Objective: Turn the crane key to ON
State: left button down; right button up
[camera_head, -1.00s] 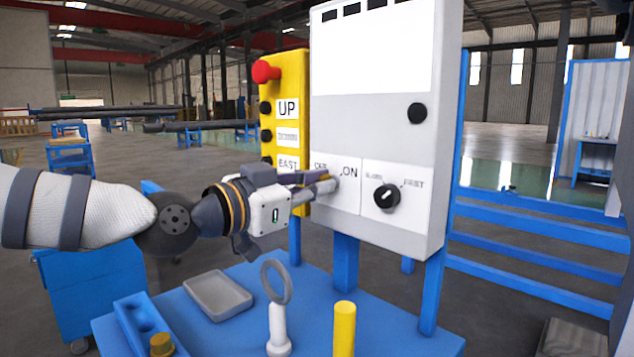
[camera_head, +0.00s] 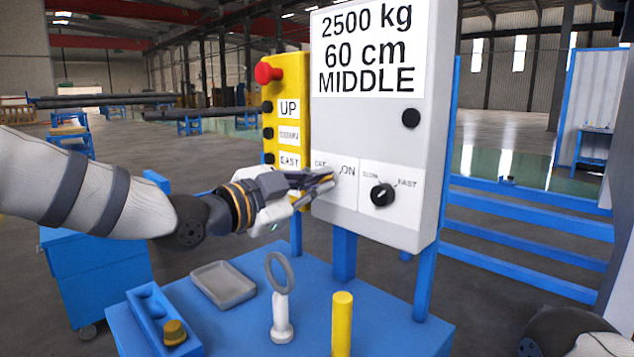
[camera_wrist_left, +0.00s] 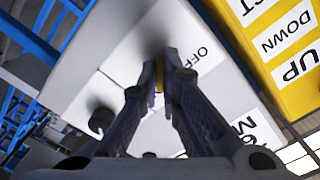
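The grey control box (camera_head: 425,215) has an OFF/ON switch label (camera_head: 348,170) at its lower left. My left gripper (camera_head: 328,180) reaches in from the left, its fingertips at this switch. The left wrist view shows the two fingers (camera_wrist_left: 160,80) closed on a small brass-coloured piece, the crane key (camera_wrist_left: 159,76), against the box face beside the OFF label. The fingers mostly hide the key, so its exact angle is unclear. The screen (camera_head: 368,48) reads 2500 kg, 60 cm, MIDDLE. My right gripper is not in view.
A SLOW/FAST knob (camera_head: 382,195) sits right of the switch. A yellow pendant (camera_head: 292,75) with a red button stands behind left. The blue table (camera_head: 235,330) below bears a grey tray (camera_head: 223,285), a ring on a white stand (camera_head: 281,320), a yellow post (camera_head: 342,325) and a blue holder (camera_head: 150,315).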

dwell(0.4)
pick_arm(q)
jog(key=c, duration=1.8)
grip_release()
jog(key=v, duration=1.2)
